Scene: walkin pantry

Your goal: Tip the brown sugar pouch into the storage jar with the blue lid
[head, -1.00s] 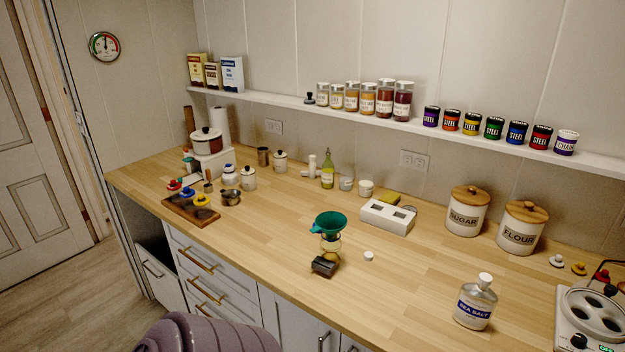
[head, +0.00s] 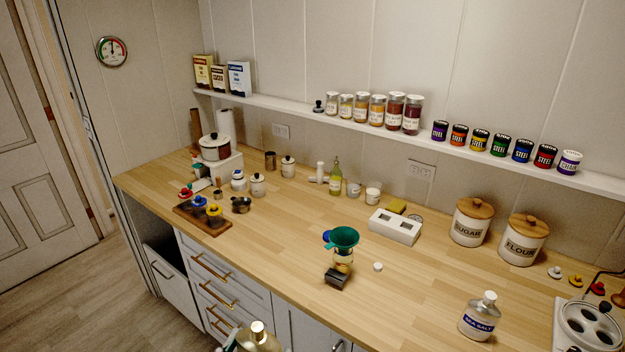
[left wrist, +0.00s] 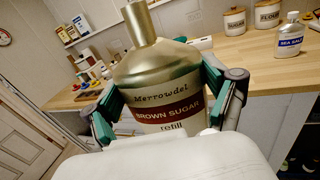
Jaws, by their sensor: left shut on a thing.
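A gold-shouldered brown sugar pouch (left wrist: 160,90) with a neck at its top fills the left wrist view. My left gripper (left wrist: 163,100) is shut on its sides with green-padded fingers. In the head view the pouch top (head: 260,337) shows at the bottom edge, in front of the counter. A green funnel (head: 343,237) sits on a small jar (head: 343,257) on the counter. A blue item (head: 327,236), perhaps the lid, shows just behind the funnel's left side. A dark block (head: 337,277) stands in front of the jar, hiding its lower part. My right gripper is out of view.
A small white cap (head: 377,266) lies right of the jar. A white box (head: 394,227) stands behind, with sugar (head: 471,222) and flour (head: 523,240) canisters farther right. A sea salt bottle (head: 480,317) is near the front right.

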